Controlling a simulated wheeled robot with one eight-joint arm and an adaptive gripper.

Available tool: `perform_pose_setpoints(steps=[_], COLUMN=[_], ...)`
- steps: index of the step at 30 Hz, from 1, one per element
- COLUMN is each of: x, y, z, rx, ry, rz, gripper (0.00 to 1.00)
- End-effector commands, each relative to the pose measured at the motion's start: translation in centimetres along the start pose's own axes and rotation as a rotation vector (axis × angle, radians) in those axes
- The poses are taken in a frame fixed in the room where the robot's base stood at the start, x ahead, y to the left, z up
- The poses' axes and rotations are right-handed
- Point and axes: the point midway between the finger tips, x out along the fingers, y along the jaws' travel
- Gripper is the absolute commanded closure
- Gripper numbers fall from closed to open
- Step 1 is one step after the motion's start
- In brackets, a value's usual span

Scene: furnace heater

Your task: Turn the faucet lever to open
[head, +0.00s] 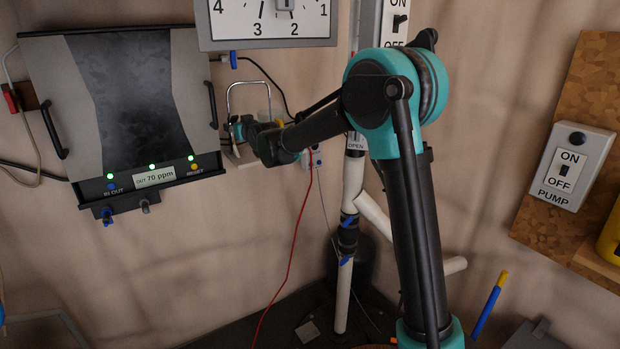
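No lever in view is clearly marked as the faucet's. A thin bent metal tube (247,84) stands on the wall right of the grey unit and may be the faucet. My gripper (238,127) is small in the head view, at the lower part of this tube. Contact and finger opening cannot be made out. A white vertical pipe (341,304) carries black fittings with blue handles (347,219), partly behind my arm. An "OPEN" label (356,146) shows higher on this pipe. A blue valve handle (107,215) sits under the grey unit.
The grey wall unit (190,90) reads "70 ppm" and has lit green lights. A clock (268,22) hangs above my gripper. A PUMP switch box (568,167) is at right. A red wire (292,245) hangs below my gripper. The wall at lower left is mostly bare.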

Motion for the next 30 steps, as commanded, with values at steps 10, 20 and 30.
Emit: perform_pose_setpoints(steps=[10, 20, 30], x=[-2.2, -7.8, -13.9], y=[-0.1, -0.1, -0.1], z=[1.0, 1.8, 2.6], rx=[0.000, 0.000, -0.001], ry=[0.135, 0.133, 0.132], rz=[0.001, 0.001, 0.002], gripper=[0.57, 0.57, 0.57])
